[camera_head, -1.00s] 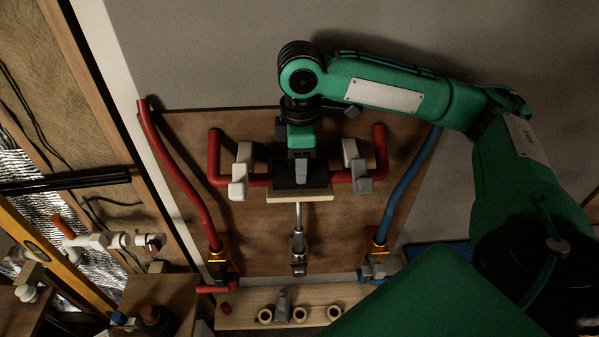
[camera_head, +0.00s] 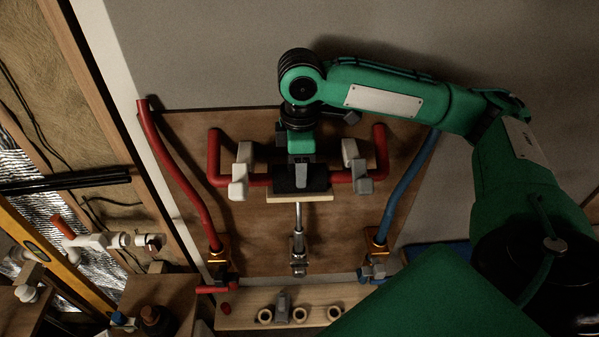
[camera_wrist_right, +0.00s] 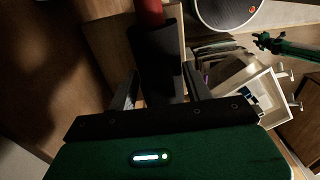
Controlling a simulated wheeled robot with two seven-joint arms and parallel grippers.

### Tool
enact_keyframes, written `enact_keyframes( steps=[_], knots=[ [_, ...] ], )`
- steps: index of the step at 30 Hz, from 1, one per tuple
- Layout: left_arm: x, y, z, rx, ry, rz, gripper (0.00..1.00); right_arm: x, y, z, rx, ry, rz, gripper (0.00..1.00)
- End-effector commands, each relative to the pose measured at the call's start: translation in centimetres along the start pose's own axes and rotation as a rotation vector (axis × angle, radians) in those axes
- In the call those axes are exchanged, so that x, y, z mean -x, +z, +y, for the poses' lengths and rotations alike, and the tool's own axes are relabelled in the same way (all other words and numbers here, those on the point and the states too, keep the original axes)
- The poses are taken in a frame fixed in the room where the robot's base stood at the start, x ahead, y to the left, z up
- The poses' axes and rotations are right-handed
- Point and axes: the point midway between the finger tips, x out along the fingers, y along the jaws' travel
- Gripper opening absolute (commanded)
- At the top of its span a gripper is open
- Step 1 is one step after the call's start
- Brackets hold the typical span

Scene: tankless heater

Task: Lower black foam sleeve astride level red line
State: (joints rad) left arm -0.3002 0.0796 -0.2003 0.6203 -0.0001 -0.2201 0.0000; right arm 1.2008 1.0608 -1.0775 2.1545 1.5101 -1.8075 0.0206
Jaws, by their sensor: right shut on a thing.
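The level red line (camera_head: 258,180) runs across the wooden board between two upturned red ends. The black foam sleeve (camera_head: 318,178) is at the middle of this line, above a small pale wooden ledge. My right gripper (camera_head: 301,178) points down and is shut on the sleeve; one grey finger shows in front of it. In the right wrist view the sleeve (camera_wrist_right: 160,65) lies between the two fingers, with red pipe (camera_wrist_right: 149,12) beyond its far end. Whether the sleeve fully straddles the line is hidden. My left gripper is not in view.
Grey-white clamps (camera_head: 239,178) and (camera_head: 356,165) hold the red line on either side, close to the gripper. A metal rod (camera_head: 299,240) stands under the ledge. A red hose (camera_head: 180,180) and a blue hose (camera_head: 405,190) flank the board.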

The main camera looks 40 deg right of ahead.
Motion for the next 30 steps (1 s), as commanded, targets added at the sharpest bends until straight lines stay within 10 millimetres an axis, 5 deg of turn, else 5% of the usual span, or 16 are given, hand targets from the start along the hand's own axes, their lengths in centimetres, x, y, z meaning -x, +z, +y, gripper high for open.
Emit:
enact_keyframes(
  steps=[13, 14, 17, 30],
  knots=[
    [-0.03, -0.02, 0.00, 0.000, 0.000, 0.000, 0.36, -0.39, 0.02, -0.03, 0.000, -0.001, -0.001, 0.18],
    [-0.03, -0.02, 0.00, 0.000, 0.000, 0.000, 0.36, -0.39, 0.02, -0.03, 0.000, -0.001, -0.001, 0.54],
    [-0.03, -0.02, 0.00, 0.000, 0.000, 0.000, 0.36, -0.39, 0.01, -0.03, 0.000, -0.001, -0.001, 0.74],
    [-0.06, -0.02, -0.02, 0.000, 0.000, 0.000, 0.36, -0.33, -0.01, -0.01, 0.000, 0.000, 0.000, 0.75]
  ],
)
